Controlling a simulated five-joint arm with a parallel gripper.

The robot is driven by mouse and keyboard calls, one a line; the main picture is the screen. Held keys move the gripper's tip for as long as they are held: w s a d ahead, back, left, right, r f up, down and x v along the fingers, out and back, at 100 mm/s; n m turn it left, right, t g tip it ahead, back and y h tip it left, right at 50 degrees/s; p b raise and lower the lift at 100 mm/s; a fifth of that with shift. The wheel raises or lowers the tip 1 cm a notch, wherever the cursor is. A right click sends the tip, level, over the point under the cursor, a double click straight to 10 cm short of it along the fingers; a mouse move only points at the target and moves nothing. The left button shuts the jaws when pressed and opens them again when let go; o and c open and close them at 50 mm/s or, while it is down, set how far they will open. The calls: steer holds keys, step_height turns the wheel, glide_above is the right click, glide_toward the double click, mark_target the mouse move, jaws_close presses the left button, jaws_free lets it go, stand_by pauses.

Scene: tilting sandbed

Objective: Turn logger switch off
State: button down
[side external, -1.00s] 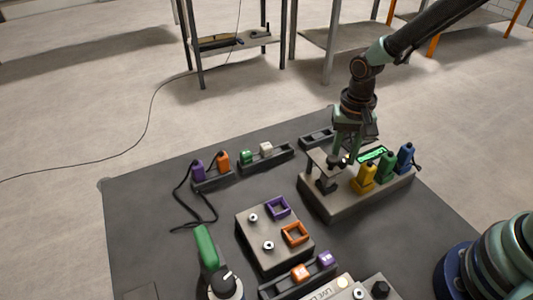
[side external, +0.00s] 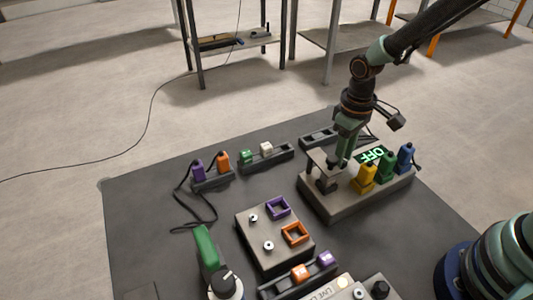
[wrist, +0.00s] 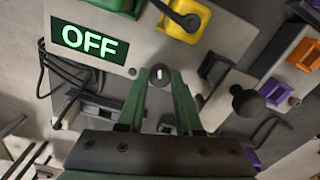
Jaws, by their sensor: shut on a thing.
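The logger box (side external: 345,204) is a grey block at the right of the dark mat. Its display (side external: 371,154) reads OFF in the side view, and OFF also shows in the wrist view (wrist: 90,43). The switch is a small dark round knob (wrist: 159,72) with a white mark, below and right of the display in the wrist view. My gripper (wrist: 160,80) points down at the box with its two green fingers shut on the switch knob. In the side view my gripper (side external: 338,160) hides the knob.
Yellow (side external: 365,178), green (side external: 386,167) and blue (side external: 405,157) plugs stand along the box. A post with a flat plate (side external: 324,162) stands close left of my gripper. A block with purple and orange frames (side external: 275,235) lies nearer the camera.

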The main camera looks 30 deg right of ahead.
steer(key=shift+n, duration=0.6)
steer(key=c, duration=0.6)
jaws_free()
steer(key=shift+r, duration=0.1)
step_height(320, 180, up, 12)
